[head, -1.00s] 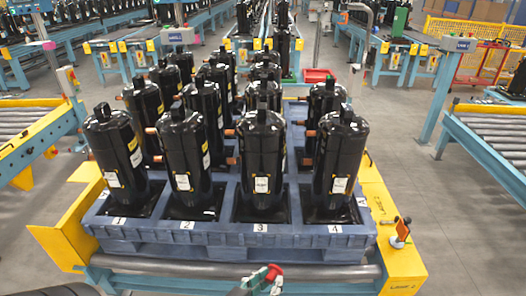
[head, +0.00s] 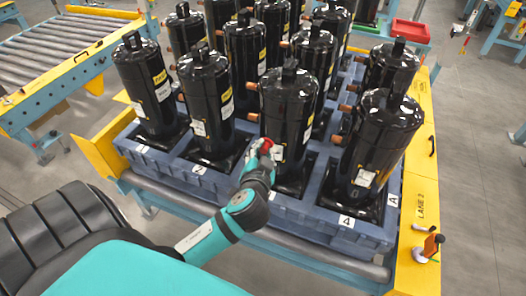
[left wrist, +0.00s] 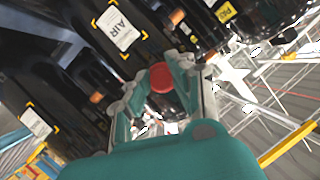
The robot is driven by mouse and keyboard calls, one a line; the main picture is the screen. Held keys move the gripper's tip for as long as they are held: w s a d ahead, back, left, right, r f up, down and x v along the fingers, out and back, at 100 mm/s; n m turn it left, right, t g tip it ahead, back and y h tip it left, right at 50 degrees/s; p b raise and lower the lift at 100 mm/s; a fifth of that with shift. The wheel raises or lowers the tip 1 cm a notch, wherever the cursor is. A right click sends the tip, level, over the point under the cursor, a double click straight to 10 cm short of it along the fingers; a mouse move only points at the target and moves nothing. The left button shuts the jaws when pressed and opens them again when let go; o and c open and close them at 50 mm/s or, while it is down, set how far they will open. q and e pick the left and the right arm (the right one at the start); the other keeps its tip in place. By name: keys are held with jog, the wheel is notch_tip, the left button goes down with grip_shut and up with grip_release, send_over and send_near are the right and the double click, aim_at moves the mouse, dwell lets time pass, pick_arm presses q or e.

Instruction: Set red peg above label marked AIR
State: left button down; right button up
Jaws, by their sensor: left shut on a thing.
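My left gripper (head: 257,158) is shut on the red peg (head: 265,147), in front of the black compressor (head: 290,100) in slot 3. In the left wrist view the red peg (left wrist: 161,78) sits between the fingertips of my left gripper (left wrist: 160,84). A white label reading AIR (left wrist: 118,27), with yellow corner marks, is on a black body beyond the fingers, above and left of the peg. The peg is apart from this label in that picture. Compressor labels in the head view are too small to read. My right gripper is not in view.
Several black compressors stand in the blue pallet (head: 310,211), close together, with copper-coloured stubs sticking out. Its front edge has number tags. Yellow rails (head: 423,200) flank it; the right one carries an orange device (head: 432,246). A roller conveyor (head: 60,45) is at upper left.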

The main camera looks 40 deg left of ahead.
aim_at(270, 143)
pick_arm(q)
jog(key=shift+w+p, duration=0.3)
jog(key=shift+w, duration=0.35)
jog(key=shift+w+a, duration=0.15)
jog(key=shift+w, duration=0.25)
jog(key=shift+w+a, duration=0.2)
jog(key=shift+w, duration=0.65)
jog(key=shift+w+a, duration=0.2)
jog(key=shift+w, duration=0.65)
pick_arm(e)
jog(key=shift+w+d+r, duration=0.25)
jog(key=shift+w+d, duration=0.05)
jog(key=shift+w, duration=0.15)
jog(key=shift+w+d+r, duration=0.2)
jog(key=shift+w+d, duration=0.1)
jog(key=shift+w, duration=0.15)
pick_arm(q)
jog(key=shift+w, duration=0.1)
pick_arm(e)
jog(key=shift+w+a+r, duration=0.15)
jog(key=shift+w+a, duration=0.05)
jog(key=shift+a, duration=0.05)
pick_arm(q)
jog(key=shift+p, duration=0.5)
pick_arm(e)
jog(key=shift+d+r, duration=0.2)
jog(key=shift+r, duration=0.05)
pick_arm(q)
jog(key=shift+w+a, duration=0.2)
jog(key=shift+w, duration=0.45)
